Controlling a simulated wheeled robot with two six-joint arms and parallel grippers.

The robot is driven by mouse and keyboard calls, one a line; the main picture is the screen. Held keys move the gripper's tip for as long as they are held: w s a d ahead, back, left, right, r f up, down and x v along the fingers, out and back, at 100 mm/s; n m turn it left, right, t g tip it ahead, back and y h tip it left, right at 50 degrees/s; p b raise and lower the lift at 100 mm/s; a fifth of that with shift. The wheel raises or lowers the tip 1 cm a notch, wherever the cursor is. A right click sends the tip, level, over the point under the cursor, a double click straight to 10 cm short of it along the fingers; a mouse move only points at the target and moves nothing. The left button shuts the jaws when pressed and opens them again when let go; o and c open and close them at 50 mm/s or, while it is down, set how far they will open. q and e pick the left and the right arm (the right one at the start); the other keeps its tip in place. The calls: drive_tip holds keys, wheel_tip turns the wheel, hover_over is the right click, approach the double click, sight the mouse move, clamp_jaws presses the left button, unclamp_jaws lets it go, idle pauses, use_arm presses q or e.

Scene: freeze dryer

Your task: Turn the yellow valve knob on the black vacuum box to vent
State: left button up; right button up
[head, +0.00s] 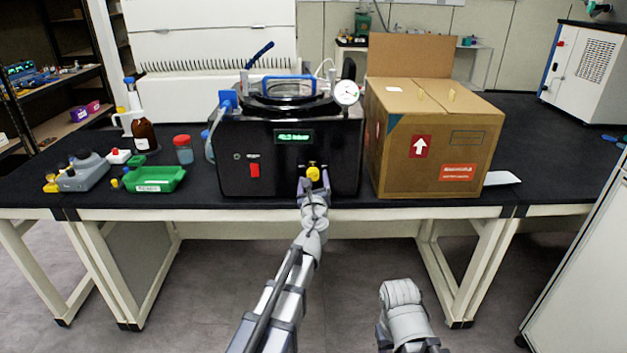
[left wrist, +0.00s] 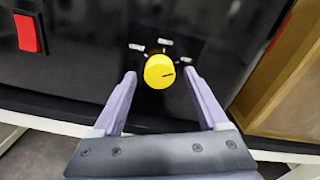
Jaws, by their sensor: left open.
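The black vacuum box (head: 290,160) stands on the dark bench top. Its yellow valve knob (head: 313,173) is low on the front face, right of centre. My left gripper (head: 312,184) is in front of the knob. In the left wrist view its open fingers (left wrist: 160,76) stand on either side of the knob, with a gap each side. Part of my right arm shows at lower right; its gripper does not show.
A red switch (head: 255,170) and lit green display (head: 294,136) are on the box front. A cardboard box (head: 430,140) stands close on its right. A green tray (head: 155,179), bottles and a red-lidded jar (head: 183,149) are to its left. The space before the bench is free.

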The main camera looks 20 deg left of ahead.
use_arm(q)
drive_tip(key=shift+w+a, duration=0.1)
drive_tip(key=shift+w, duration=0.2)
drive_tip(key=shift+c, duration=0.3)
clamp_jaws()
